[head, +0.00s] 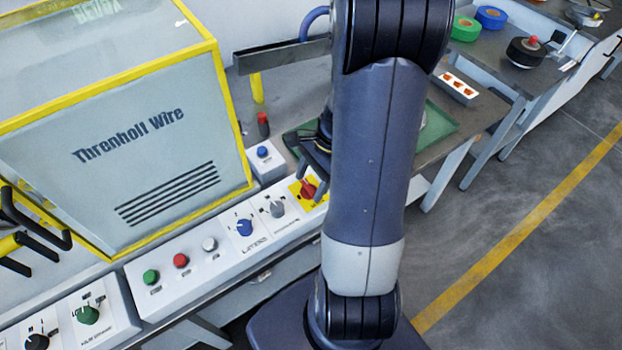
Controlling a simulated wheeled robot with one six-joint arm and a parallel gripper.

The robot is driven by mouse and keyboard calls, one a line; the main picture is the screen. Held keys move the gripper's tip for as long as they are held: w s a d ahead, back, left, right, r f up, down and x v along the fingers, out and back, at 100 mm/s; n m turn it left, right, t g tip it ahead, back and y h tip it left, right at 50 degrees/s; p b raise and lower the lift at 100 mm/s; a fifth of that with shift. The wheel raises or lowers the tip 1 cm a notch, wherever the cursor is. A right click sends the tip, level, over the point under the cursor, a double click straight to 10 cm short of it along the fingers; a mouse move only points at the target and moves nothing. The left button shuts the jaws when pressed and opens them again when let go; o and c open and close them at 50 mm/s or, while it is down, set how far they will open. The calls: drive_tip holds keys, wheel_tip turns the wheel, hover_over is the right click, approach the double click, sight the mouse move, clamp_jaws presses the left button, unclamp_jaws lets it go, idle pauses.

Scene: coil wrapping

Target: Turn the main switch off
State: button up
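The main switch looks to be the red rotary knob (308,188) on a yellow plate, at the right end of the white control panel. Its handle is tilted in the picture, and I cannot read its markings. My gripper (306,176) is right above the knob, with its fingers pointing down at it. My arm hides part of the gripper and the right edge of the yellow plate. I cannot tell whether the fingers touch the knob or how far apart they are.
The panel also carries a grey knob (275,208), a blue knob (245,227), and white, red and green buttons. A small box with a blue button (263,153) stands close behind. The yellow-framed machine housing (130,140) rises on the left. A green tray (440,123) lies behind my arm.

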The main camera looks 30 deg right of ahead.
drive_tip(key=c, duration=0.8)
drive_tip(key=shift+o, duration=0.2)
drive_tip(key=shift+n, duration=0.3)
drive_tip(key=n+g, duration=0.1)
drive_tip(key=n, duration=0.2)
drive_tip(key=shift+w+n+g+p, duration=0.15)
drive_tip(key=shift+n+g+p, duration=0.15)
drive_tip(key=n, duration=0.2)
drive_tip(key=n+g+h, duration=0.1)
drive_tip(key=n, duration=0.1)
drive_tip(key=shift+w+a+n+g, duration=0.1)
drive_tip(key=shift+n+g, duration=0.2)
drive_tip(key=n+h, duration=0.1)
drive_tip(key=n, duration=0.1)
drive_tip(key=n+h, duration=0.1)
drive_tip(key=n, duration=0.1)
drive_tip(key=shift+a+n+g, duration=0.1)
drive_tip(key=shift+n+g, duration=0.2)
drive_tip(key=shift+g, duration=0.1)
drive_tip(key=shift+a+n+h, duration=0.1)
drive_tip(key=shift+n+h, duration=0.7)
drive_tip(key=shift+n, duration=1.4)
drive_tip(key=o, duration=1)
